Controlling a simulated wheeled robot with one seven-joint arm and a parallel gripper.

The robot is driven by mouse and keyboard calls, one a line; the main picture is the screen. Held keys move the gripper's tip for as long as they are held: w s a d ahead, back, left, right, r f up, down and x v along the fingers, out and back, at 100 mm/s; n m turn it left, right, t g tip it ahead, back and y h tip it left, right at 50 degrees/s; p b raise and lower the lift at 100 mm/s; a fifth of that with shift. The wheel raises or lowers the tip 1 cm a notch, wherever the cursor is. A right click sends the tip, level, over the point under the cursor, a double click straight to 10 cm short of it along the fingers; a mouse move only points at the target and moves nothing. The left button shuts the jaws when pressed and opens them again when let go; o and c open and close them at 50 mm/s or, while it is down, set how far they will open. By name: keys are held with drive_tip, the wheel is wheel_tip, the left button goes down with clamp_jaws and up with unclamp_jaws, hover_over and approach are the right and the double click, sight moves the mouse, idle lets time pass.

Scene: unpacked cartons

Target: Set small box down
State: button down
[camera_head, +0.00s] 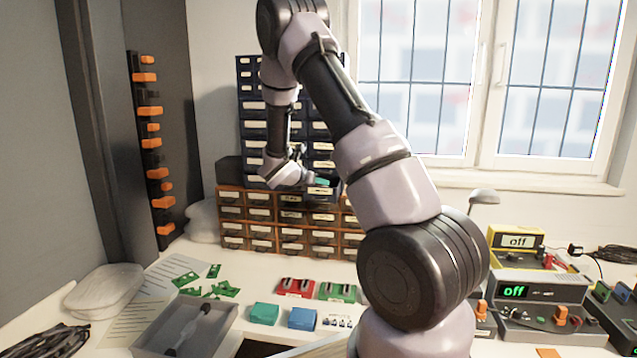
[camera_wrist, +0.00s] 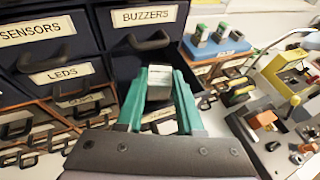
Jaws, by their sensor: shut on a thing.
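My gripper (camera_wrist: 159,92) has two teal fingers, shut on a small box (camera_wrist: 160,77) with a pale top and greyish sides. The box is between the fingertips, in front of the dark drawer cabinet (camera_wrist: 110,35) and below the BUZZERS label. In the head view my gripper (camera_head: 322,183) is at the front of the drawer stack, well above the table. The small box is too small to make out there. I cannot tell from the wrist view whether the box touches the drawer behind it.
Orange-framed drawers (camera_head: 290,222) stand below the dark ones. A blue tray (camera_wrist: 215,46) with small boxes is right of the gripper in the wrist view. A teal box (camera_head: 264,313), a blue box (camera_head: 302,318) and a grey bin (camera_head: 215,322) crowd the table front. Instruments (camera_head: 540,297) stand right.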

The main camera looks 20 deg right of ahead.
drive_tip(key=shift+r, duration=0.1)
drive_tip(key=shift+f, duration=0.6)
drive_tip(key=c, duration=0.5)
unclamp_jaws()
drive_tip(key=shift+a, duration=0.1)
drive_tip(key=shift+c, duration=0.2)
drive_tip(key=shift+s+f, duration=0.2)
